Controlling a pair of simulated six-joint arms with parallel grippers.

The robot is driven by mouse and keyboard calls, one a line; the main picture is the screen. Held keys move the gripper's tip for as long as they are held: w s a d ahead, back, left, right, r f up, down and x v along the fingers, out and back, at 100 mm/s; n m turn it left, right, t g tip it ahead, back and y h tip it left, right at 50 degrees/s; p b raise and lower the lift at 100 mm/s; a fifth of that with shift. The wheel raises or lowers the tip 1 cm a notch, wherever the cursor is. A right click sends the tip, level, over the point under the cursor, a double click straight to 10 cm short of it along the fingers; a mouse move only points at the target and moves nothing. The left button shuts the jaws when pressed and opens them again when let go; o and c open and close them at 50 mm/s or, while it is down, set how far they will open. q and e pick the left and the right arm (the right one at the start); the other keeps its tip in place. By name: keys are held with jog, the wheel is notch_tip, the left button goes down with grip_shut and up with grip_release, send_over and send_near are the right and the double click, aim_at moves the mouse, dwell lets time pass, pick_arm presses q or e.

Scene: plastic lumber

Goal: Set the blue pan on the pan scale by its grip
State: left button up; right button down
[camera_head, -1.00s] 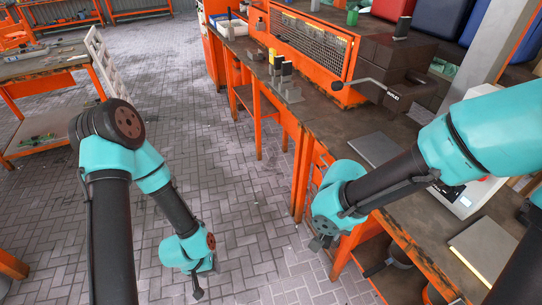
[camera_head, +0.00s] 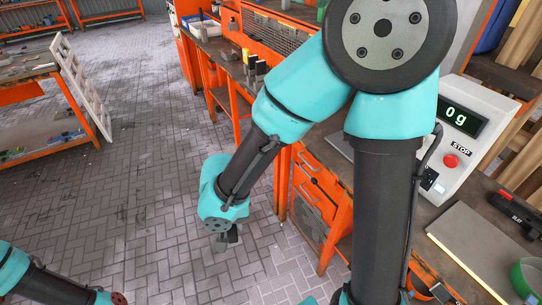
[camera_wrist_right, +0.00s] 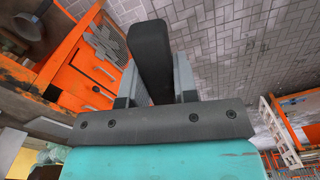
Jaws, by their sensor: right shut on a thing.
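My right gripper (camera_head: 228,238) hangs over the paved floor, left of the bench. In the right wrist view its two grey fingers (camera_wrist_right: 157,85) are shut on a thick black grip (camera_wrist_right: 150,50). I cannot make out the blue pan's body in either view, so I cannot tell for certain that this grip is the pan's. The white scale (camera_head: 455,178) stands on the bench at the right of the head view, with a display reading 0 g and a red STOP button. A flat grey plate (camera_head: 490,250) lies in front of it. My left gripper is out of view.
The orange-framed bench (camera_head: 335,225) runs down the right side, with drawers below. A green bowl-like thing (camera_head: 525,278) and a labelled black thing (camera_head: 515,210) lie at the right edge. A white lattice rack (camera_head: 82,85) stands at the left. The floor between is clear.

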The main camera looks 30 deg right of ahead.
dwell(0.3)
jog(key=w+d+m, duration=0.4)
jog(key=d, duration=0.5)
jog(key=w+d+m, duration=0.5)
jog(key=d, duration=0.4)
jog(key=w+d+f+m, duration=0.1)
jog(key=w+d+m, duration=0.4)
jog(key=d, duration=0.4)
jog(key=shift+w, duration=0.25)
jog(key=shift+d, duration=0.15)
jog(key=shift+s+d+f, duration=0.1)
jog(key=shift+d+f, duration=0.1)
jog(key=shift+d, duration=2.55)
jog(key=shift+s+d+f, duration=0.1)
jog(key=shift+d+f, duration=0.1)
jog(key=shift+d, duration=2.6)
jog(key=shift+s+d+f, duration=0.1)
jog(key=shift+d+f, duration=0.1)
jog(key=shift+d, duration=2.55)
jog(key=shift+d+f, duration=0.1)
jog(key=shift+f, duration=1.15)
